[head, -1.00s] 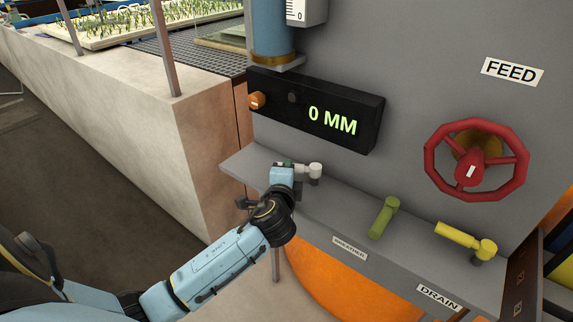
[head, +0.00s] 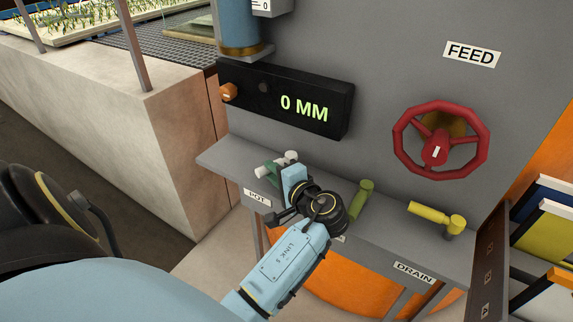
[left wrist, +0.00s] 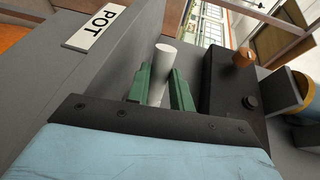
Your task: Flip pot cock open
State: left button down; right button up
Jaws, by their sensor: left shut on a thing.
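The pot cock is a white handle (head: 291,156) at the left part of a grey ledge, behind the POT label (head: 257,197). Its lever runs from the pivot toward the lower left, to the ledge's front edge. My left gripper (head: 272,170) is shut on it, and the wrist partly hides it. In the left wrist view the white handle (left wrist: 164,60) stands between the green fingers (left wrist: 160,82), with the POT label (left wrist: 96,27) at upper left. My right gripper does not show.
On the same ledge, right of my wrist, are a green handle (head: 361,198) and the yellow drain handle (head: 437,218). A red feed wheel (head: 440,140) is on the panel above. The black display (head: 304,107) behind reads 0 MM.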

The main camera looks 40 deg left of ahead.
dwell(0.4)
pick_arm(q)
jog(key=c, duration=1.2)
grip_release()
jog(key=shift+c, duration=0.2)
jog(key=v, duration=1.3)
jog(key=shift+d, duration=0.25)
jog(key=shift+r, duration=0.1)
